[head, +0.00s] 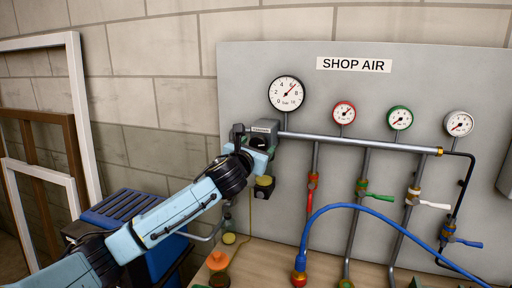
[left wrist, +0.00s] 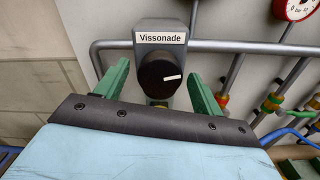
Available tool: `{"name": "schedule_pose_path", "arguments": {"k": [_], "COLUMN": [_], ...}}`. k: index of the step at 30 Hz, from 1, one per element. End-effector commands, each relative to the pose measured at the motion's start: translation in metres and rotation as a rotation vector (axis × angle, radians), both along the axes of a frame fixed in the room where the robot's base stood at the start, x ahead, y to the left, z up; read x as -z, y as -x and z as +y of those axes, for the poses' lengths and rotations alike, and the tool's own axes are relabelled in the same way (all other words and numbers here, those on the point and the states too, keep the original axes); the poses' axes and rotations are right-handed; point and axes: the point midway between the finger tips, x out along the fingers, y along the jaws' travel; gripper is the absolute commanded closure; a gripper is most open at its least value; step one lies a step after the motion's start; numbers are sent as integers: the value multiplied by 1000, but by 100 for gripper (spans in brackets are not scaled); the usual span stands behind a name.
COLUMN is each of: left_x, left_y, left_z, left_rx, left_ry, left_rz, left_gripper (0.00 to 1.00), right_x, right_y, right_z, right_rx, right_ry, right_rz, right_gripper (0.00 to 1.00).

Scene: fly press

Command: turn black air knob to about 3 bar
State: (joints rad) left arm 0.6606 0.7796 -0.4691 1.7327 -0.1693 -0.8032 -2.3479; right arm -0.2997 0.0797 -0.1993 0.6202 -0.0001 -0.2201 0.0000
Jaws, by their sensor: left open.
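The black air knob (left wrist: 158,79) sits on a grey regulator body labelled "Vissonade" (left wrist: 160,38) in the left wrist view. Its white mark points right and slightly up. My left gripper (left wrist: 158,73) is open, with one green finger on each side of the knob; gaps show between the fingers and the knob. In the head view my left gripper (head: 258,150) is at the regulator (head: 265,128) and partly hides it. The large white bar gauge (head: 286,94) above has its needle up and right, near 6. My right gripper is not in view.
A grey pipe (head: 360,142) runs right from the regulator on the "SHOP AIR" panel (head: 430,80). Smaller gauges, coloured valves and a blue hose (head: 335,208) lie to the right. A blue slatted box (head: 122,208) and frames leaning on the wall are at left.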

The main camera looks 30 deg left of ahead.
Motion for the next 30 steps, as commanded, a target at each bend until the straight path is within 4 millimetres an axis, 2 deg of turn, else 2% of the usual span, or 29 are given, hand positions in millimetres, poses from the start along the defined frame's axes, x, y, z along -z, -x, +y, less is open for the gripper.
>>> {"name": "schedule_pose_path", "arguments": {"k": [4,12,15,23,30], "left_x": [0,0,0,0,-1], "left_y": [0,0,0,0,0], "left_z": [0,0,0,0,0], "left_rx": [0,0,0,0,-1], "left_ry": [0,0,0,31,157], "left_rz": [0,0,1,-7,-35], "left_gripper": [32,67,77,77,77], "right_x": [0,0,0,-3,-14], "right_y": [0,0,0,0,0], "right_z": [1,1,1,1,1], "right_rx": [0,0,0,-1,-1], "right_ry": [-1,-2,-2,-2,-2], "right_rz": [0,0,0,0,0], "right_gripper": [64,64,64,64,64]}}
